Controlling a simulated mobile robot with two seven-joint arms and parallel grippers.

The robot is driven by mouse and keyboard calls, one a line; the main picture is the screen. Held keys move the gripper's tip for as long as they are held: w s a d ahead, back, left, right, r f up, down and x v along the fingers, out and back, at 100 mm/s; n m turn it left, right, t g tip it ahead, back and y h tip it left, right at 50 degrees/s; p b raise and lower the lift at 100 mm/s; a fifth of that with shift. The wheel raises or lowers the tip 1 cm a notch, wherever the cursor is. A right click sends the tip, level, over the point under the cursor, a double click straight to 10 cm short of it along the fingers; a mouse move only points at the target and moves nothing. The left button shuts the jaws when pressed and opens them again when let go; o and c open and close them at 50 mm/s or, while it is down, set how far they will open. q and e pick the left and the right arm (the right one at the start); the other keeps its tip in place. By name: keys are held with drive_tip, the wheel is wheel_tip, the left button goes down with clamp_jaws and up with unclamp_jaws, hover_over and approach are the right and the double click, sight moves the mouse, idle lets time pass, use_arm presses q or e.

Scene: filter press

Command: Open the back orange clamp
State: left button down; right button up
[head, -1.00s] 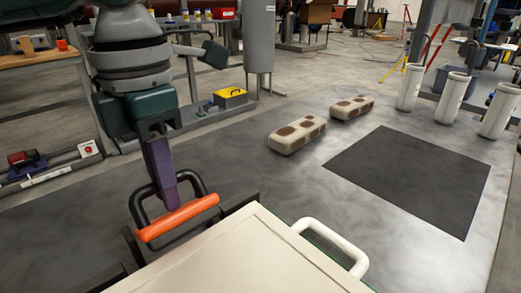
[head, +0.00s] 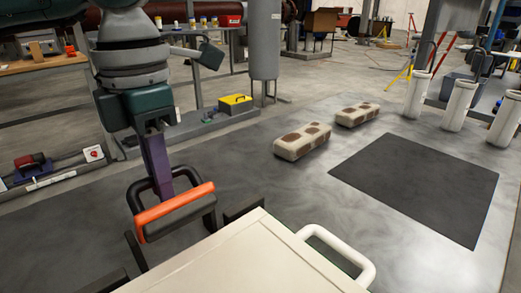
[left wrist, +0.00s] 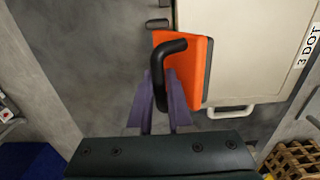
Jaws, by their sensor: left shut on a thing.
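The orange clamp (head: 174,203) sits at the far left corner of a pale press plate (head: 235,262). It is tilted, with its dark side showing beneath the orange bar. Its black bent handle (head: 139,187) rises behind the bar. My left gripper (head: 165,188), with purple fingers, is shut on this handle. In the left wrist view the orange clamp (left wrist: 188,75) lies beside the pale plate, and the black handle (left wrist: 160,75) passes between my left gripper's fingers (left wrist: 163,88). My right gripper is out of view.
A white handle (head: 345,252) sticks out from the plate's far side. Two spotted blocks (head: 302,142) and a dark mat (head: 415,190) lie on the floor beyond. White cylinders (head: 460,105) stand at the right. A yellow case (head: 235,104) sits on a low shelf behind.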

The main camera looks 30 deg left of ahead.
use_arm(q)
drive_tip(key=shift+w+a, duration=0.15)
drive_tip(key=shift+a, duration=0.45)
drive_tip(key=shift+w+a+f+b, duration=0.2)
drive_tip(key=shift+w+a+b, duration=0.25)
drive_tip(key=shift+a+b, duration=0.3)
drive_tip(key=shift+a+f, duration=0.1)
drive_tip(key=shift+w+a+f+b, duration=0.3)
drive_tip(key=shift+a+f+b, duration=0.1)
drive_tip(key=shift+a+b, duration=0.1)
